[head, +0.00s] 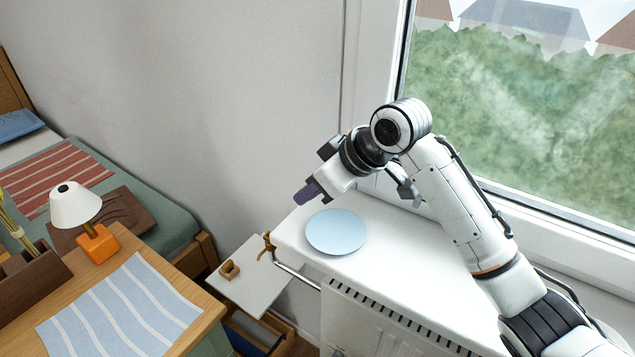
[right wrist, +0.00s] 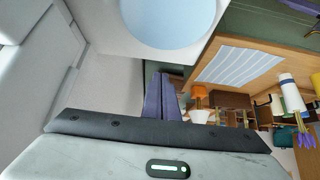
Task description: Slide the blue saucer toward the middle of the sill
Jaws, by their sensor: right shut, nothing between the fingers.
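The blue saucer (head: 336,232) lies flat on the white sill (head: 390,262), near the sill's left end. My right gripper (head: 307,194) is shut and empty, with purple fingers. In the head view it appears just above and left of the saucer, over the sill's left end near the wall. In the right wrist view the saucer (right wrist: 170,18) shows at the top, beyond the closed fingers (right wrist: 160,98), with a gap in the picture between them. I cannot tell exactly how high the fingers are. My left gripper is not in view.
The window frame (head: 372,100) borders the sill behind. Below the sill's left end are a radiator (head: 375,318) and a small white shelf (head: 258,283). A wooden table (head: 185,335) with a lamp (head: 76,205) and striped cloth stands at left. The sill right of the saucer is clear.

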